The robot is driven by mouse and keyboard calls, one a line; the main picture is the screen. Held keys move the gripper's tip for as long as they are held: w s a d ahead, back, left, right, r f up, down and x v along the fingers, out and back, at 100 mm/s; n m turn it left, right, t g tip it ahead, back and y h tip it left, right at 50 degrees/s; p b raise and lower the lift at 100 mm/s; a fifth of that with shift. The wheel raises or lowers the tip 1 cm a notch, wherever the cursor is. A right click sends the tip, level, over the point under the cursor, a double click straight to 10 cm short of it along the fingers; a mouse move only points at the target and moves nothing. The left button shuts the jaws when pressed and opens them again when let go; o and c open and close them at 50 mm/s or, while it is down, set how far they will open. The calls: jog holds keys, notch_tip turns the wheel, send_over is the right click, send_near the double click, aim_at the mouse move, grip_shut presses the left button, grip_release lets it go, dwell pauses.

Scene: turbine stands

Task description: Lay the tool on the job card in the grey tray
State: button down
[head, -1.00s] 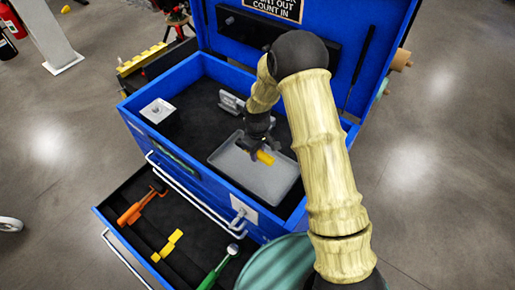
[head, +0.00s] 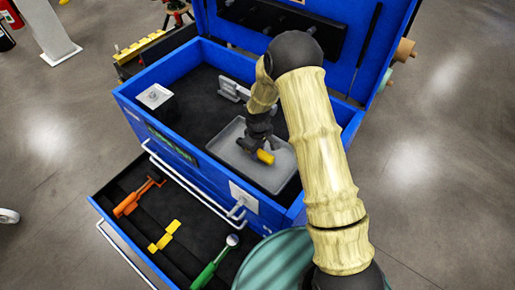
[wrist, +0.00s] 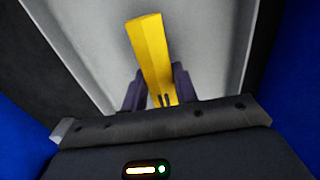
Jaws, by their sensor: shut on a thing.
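The grey tray (head: 233,153) lies in the open top of the blue chest. My gripper (head: 263,147) is over the tray, shut on a yellow-handled tool (head: 265,157). In the wrist view the yellow handle (wrist: 150,50) stands out from between the dark fingers (wrist: 158,88), with the pale tray floor (wrist: 95,40) beyond it. I cannot tell whether the tool touches the tray. The rest of the tool is hidden by my gripper. I cannot make out a job card on the tray; my arm and gripper cover part of it.
A silver clamp-like object (head: 233,90) lies behind the tray, and a pale square block (head: 154,96) sits at the chest's left. The open drawer (head: 192,240) holds an orange tool (head: 133,198), a yellow piece (head: 165,236) and a green-handled tool (head: 205,274). The blue lid stands open behind.

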jog(key=shift+w+d+f, duration=0.1)
jog(key=shift+f, duration=0.35)
jog(key=shift+f+b, duration=0.25)
jog(key=shift+b, duration=0.05)
jog(key=shift+s+f, duration=0.25)
